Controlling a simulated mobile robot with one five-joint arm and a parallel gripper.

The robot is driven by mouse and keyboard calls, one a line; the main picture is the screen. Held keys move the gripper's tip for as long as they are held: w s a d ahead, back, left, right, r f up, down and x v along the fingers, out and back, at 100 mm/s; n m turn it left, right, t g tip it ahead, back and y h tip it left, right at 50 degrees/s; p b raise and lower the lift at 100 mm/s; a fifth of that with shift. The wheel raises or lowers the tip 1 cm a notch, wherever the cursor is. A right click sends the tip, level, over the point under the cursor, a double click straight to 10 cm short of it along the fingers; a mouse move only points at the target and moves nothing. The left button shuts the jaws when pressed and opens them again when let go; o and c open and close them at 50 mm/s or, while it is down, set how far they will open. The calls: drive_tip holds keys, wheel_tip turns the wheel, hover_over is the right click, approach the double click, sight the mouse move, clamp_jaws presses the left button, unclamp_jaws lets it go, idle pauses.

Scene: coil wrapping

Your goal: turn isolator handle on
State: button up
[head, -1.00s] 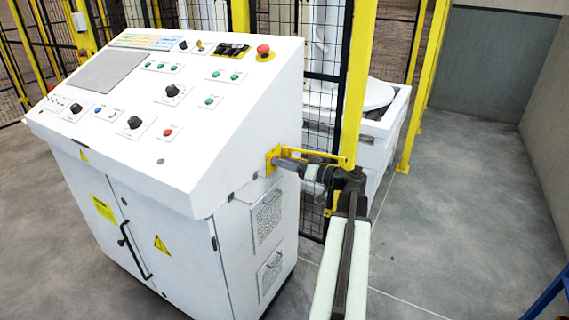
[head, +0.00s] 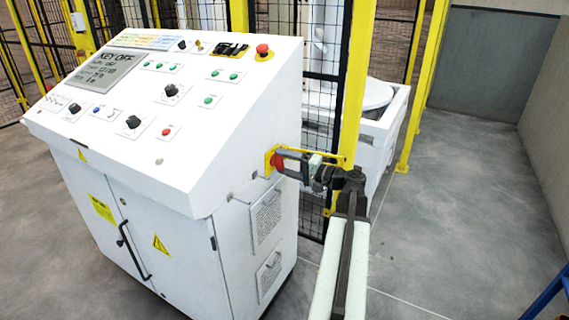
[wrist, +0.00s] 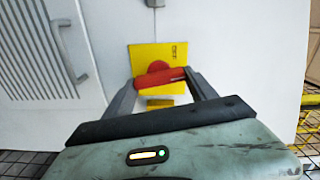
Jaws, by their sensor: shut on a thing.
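The isolator handle (wrist: 160,78) is red, on a yellow plate (wrist: 146,57) fixed to the side of the white control console. In the wrist view the handle lies nearly level, tilted slightly up to the right. My gripper (wrist: 162,88) is shut on it, with one dark finger at each end of the red grip. In the head view the red handle (head: 278,161) shows at the console's right side, and my gripper (head: 288,163) reaches it from the right, partly hiding it. The console screen (head: 110,68) is lit and reads "KEY OFF".
The white console (head: 180,120) carries several knobs and buttons and a red emergency stop (head: 263,50). A yellow post (head: 354,85) and black mesh fence stand close behind my arm. Grey floor (head: 450,200) is clear to the right.

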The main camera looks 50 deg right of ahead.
drive_tip(key=shift+f+m, duration=0.1)
drive_tip(key=shift+m, duration=1)
drive_tip(key=o, duration=1.1)
drive_tip(key=shift+s, duration=0.15)
drive_tip(key=v, duration=0.7)
drive_tip(key=shift+s+d, duration=0.1)
drive_tip(key=shift+s, duration=0.2)
